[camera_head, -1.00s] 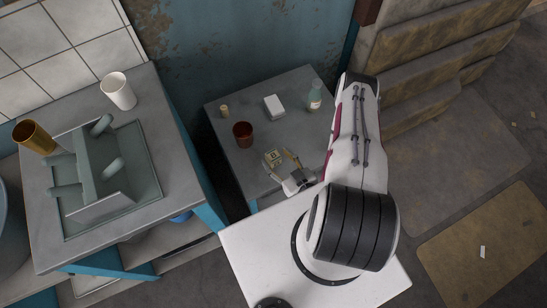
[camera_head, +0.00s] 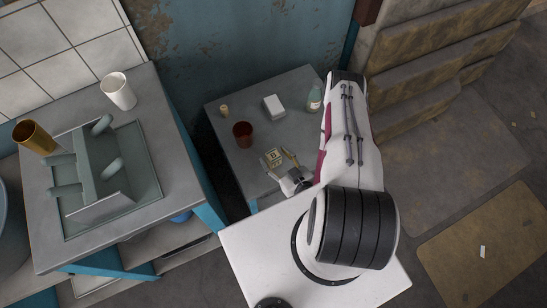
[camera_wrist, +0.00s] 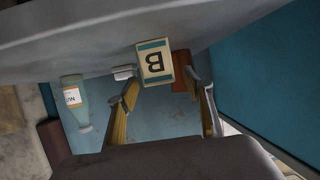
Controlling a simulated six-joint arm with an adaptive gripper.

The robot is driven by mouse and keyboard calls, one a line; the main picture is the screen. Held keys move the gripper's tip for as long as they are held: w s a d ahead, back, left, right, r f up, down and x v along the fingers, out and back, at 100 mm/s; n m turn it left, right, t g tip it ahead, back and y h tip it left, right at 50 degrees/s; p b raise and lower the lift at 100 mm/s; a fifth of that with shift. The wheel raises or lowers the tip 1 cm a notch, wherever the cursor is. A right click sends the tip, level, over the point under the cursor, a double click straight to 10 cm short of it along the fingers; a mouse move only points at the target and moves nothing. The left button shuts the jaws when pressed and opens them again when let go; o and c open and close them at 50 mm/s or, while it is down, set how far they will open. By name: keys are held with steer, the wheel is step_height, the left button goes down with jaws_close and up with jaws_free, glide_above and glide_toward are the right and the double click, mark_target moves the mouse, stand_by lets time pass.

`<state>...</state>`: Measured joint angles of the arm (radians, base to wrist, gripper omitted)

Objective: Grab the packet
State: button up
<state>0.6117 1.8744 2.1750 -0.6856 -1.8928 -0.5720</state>
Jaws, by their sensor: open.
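The packet (camera_head: 274,157) is a small cream box with a dark letter and a teal band. It stands on the small grey table near its front. In the wrist view the packet (camera_wrist: 155,64) appears upside down, beyond the fingertips and roughly between them. My gripper (camera_head: 279,157) is open, with its two yellowish fingers spread near the packet. In the wrist view my gripper (camera_wrist: 165,84) shows empty space between the fingers. I cannot tell whether a finger touches the packet.
On the small table (camera_head: 215,118) are a red-brown cup (camera_head: 243,134), a white box (camera_head: 274,107), a small tan item (camera_head: 224,111) and a pale green bottle (camera_head: 314,98). The left counter (camera_head: 45,230) holds a drying rack (camera_head: 110,180), a white cup (camera_head: 119,92) and a golden cup (camera_head: 33,137).

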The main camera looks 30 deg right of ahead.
steer(key=shift+w+f, duration=0.15)
steer(key=shift+w, duration=0.25)
steer(key=shift+w+a, duration=0.1)
steer(key=shift+w, duration=0.1)
steer(key=shift+x, duration=2.45)
steer(key=c, duration=1.3)
